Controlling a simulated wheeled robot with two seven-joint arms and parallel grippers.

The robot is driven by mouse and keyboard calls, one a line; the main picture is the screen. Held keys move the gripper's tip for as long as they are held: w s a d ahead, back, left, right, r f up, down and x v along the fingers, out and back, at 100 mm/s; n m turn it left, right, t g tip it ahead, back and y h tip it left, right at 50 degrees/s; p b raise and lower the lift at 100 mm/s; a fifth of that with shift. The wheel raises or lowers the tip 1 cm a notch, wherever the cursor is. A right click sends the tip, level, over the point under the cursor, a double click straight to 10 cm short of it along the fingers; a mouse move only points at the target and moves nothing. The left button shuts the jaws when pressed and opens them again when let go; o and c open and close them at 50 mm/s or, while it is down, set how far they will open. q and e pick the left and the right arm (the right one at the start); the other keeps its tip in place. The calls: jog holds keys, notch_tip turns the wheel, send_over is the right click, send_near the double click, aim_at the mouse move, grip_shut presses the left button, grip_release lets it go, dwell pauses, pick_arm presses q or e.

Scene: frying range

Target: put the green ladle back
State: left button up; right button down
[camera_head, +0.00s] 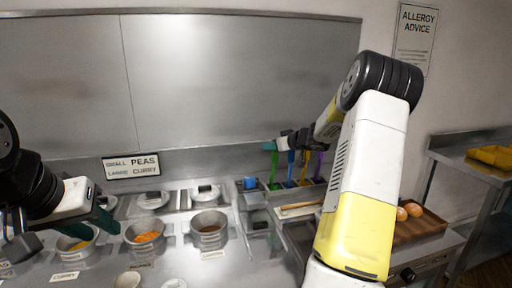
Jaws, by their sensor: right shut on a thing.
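The green ladle (273,168) is upright at the left end of a row of coloured ladles, its lower part at a metal holder (277,188). My right gripper (271,146) reaches in from the right and is shut on the top of the green ladle. Whether the ladle's lower end rests in the holder is hidden.
Blue (291,168), yellow (304,171) and purple (318,166) ladles stand just right of the green one. A blue cup (250,183) is to its left. Pots of orange food (146,236) and a grey pot (208,228) line the counter. A wooden board (420,228) carries round brown items.

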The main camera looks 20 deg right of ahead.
jog(key=shift+f, duration=0.15)
jog(key=c, duration=1.2)
grip_release()
jog(key=shift+o, duration=0.2)
jog(key=v, duration=1.2)
jog(key=s+a+r+m+h, duration=0.4)
jog(key=s+a+r+h, duration=0.25)
jog(key=r, duration=0.35)
jog(key=s+a+f+g+y, duration=0.2)
jog(key=s+a+f+g, duration=0.1)
jog(key=s+a, duration=0.6)
jog(key=s+a+f+g+y, duration=0.2)
jog(key=s+a+f, duration=0.4)
jog(key=s, duration=1)
jog(key=a+g, duration=0.1)
jog(key=a, duration=0.2)
jog(key=shift+f+n, duration=0.2)
jog(key=shift+n, duration=0.2)
